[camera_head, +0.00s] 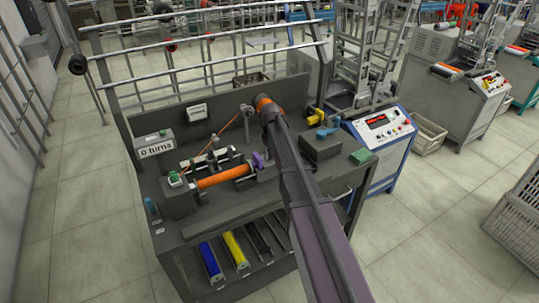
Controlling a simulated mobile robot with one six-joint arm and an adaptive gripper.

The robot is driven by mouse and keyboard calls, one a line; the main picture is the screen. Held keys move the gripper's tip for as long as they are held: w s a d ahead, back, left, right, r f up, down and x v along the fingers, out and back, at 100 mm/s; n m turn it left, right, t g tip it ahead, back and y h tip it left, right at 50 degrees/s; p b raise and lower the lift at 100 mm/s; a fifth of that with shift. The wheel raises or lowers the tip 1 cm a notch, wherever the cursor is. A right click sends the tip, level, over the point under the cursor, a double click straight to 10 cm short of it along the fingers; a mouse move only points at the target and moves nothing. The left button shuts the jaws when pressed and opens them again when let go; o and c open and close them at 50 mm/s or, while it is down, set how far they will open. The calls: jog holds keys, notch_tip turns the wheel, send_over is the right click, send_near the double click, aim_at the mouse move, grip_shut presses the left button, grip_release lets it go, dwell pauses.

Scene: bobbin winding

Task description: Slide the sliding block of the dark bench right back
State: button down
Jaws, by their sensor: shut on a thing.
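The dark bench (205,215) stands in the middle of the head view. On its top lies an orange bobbin (225,176), between a dark block with a green button (176,180) at its left and a small dark block with a purple part (258,160) at its right. This right block looks like the sliding block, and my arm partly covers the area just right of it. My arm crosses from the bottom right up over the bench. My gripper is hidden behind the arm, so its fingers and anything in them do not show.
An orange thread (231,124) runs above the bobbin. A dark box (320,146) with a blue part and a yellow part sits at the bench's right. Blue and yellow rolls (210,261) lie on the lower shelf. A control panel (381,123) stands right; floor is clear at left.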

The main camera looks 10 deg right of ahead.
jog(key=shift+w+d, duration=0.25)
jog(key=shift+d, duration=0.55)
jog(key=shift+w+d, duration=0.25)
jog(key=shift+d, duration=0.5)
jog(key=shift+c, duration=2.4)
grip_release()
jog(key=shift+d, duration=0.1)
